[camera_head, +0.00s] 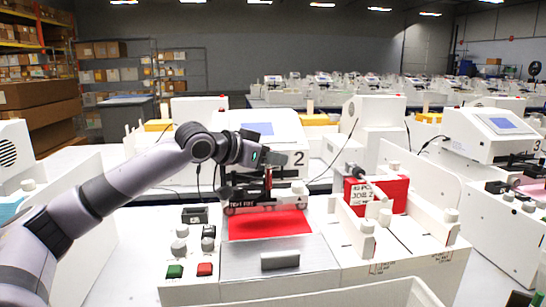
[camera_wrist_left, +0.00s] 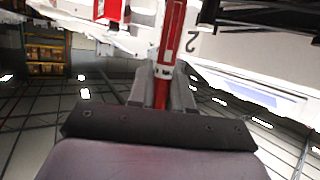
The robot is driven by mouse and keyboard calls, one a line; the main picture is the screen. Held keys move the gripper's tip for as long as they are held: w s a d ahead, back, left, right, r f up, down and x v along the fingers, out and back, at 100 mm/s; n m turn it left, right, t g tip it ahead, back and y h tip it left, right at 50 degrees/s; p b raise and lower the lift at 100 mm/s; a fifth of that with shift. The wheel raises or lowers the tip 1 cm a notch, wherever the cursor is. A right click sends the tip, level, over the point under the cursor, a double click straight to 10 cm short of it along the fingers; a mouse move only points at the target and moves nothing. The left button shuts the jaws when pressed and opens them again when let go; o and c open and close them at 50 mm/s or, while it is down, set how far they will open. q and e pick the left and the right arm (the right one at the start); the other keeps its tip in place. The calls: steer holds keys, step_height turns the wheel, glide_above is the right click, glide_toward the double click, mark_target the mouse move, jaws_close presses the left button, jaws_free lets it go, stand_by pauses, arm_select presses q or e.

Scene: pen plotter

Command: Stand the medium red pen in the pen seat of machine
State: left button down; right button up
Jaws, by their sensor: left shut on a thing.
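My left gripper (camera_head: 277,158) reaches in from the left, in front of machine 2 (camera_head: 265,127). It is shut on a red pen (camera_head: 268,178), which stands roughly upright below the fingers. In the left wrist view the pen (camera_wrist_left: 170,38) runs up from between the fingers (camera_wrist_left: 162,92), with a pale band around it. The pen's lower part is close to the dark carriage (camera_head: 238,194) above the red sheet (camera_head: 268,223). The pen seat is hard to make out, and I cannot tell whether the pen touches it. My right gripper is not in view.
A red box marked JOB 2 (camera_head: 378,195) stands right of the bed, among white posts. Green (camera_head: 174,271) and red (camera_head: 205,269) buttons sit at the front left. Machine 3 (camera_head: 495,133) stands to the right. A white bin edge (camera_head: 390,292) shows at the bottom.

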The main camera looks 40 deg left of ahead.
mark_target(267, 174)
arm_select(q)
steer(key=shift+f+b, duration=0.9)
steer(key=shift+f, duration=0.3)
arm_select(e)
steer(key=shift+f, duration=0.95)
arm_select(q)
steer(key=shift+f+b, duration=0.7)
steer(key=shift+f, duration=0.25)
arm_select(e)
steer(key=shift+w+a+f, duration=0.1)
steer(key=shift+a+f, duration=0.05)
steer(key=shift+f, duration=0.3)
arm_select(q)
steer(key=c, duration=1)
jaws_free()
steer(key=shift+o, duration=0.2)
steer(key=shift+s, duration=0.1)
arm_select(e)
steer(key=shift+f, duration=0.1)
arm_select(q)
steer(key=b+v, duration=0.5)
steer(key=v, duration=0.1)
steer(key=shift+s+d+r, duration=0.1)
steer(key=shift+s, duration=0.15)
steer(key=shift+s+r, duration=0.15)
steer(key=shift+s, duration=0.05)
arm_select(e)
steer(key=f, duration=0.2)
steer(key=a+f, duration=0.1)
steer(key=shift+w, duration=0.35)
